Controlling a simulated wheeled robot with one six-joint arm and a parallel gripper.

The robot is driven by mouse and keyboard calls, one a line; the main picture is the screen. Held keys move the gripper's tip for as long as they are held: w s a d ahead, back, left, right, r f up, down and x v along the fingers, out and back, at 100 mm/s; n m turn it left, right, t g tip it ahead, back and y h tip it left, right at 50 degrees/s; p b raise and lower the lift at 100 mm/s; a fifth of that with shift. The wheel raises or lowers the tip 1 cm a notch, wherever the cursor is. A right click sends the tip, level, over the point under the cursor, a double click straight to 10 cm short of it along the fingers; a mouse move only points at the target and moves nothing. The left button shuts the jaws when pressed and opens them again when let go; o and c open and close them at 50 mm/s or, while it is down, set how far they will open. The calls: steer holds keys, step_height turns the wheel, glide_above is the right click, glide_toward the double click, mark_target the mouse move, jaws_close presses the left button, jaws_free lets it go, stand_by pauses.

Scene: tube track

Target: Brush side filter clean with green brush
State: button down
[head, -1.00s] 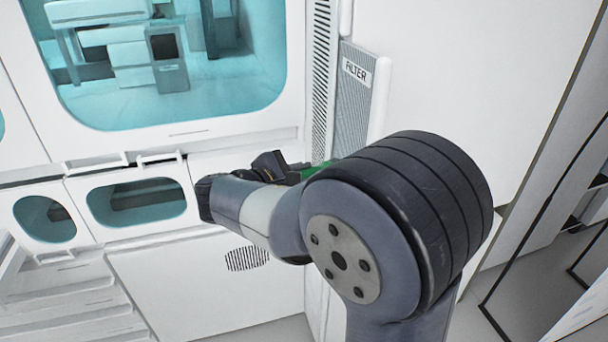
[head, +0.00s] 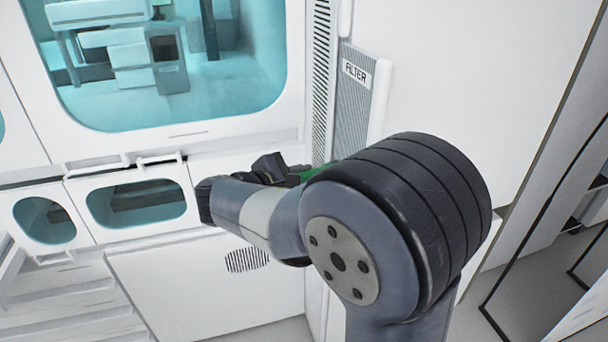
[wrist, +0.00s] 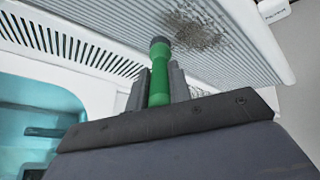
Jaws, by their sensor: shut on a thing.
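The side filter (head: 353,110) is a grey ribbed panel with a FILTER label (head: 357,72), on the wall behind my arm in the head view. In the wrist view the filter (wrist: 120,15) fills the top, with a dark speckled dirt patch (wrist: 196,30) on its ribs. My gripper (wrist: 158,88) is shut on the green brush (wrist: 159,75), whose dark end points toward the filter, just left of and below the patch. I cannot tell whether the brush touches the filter. In the head view only a bit of green brush (head: 318,170) shows; my arm hides the rest.
A slotted vent strip (head: 320,80) runs beside the filter. A white rounded edge (head: 380,98) borders the filter on its right. A large teal window (head: 170,90) and cabinet doors with small windows (head: 137,203) lie to the left.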

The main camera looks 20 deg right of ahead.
step_height(320, 180, down, 7)
steer(key=b, duration=0.5)
stand_by(1.0)
steer(key=shift+r+p, duration=0.9)
steer(key=shift+r, duration=0.25)
steer(key=shift+r+p, duration=0.7)
steer(key=shift+r, duration=0.1)
steer(key=shift+f, duration=0.1)
step_height(320, 180, down, 4)
steer(key=b, duration=0.3)
steer(key=shift+r, duration=0.3)
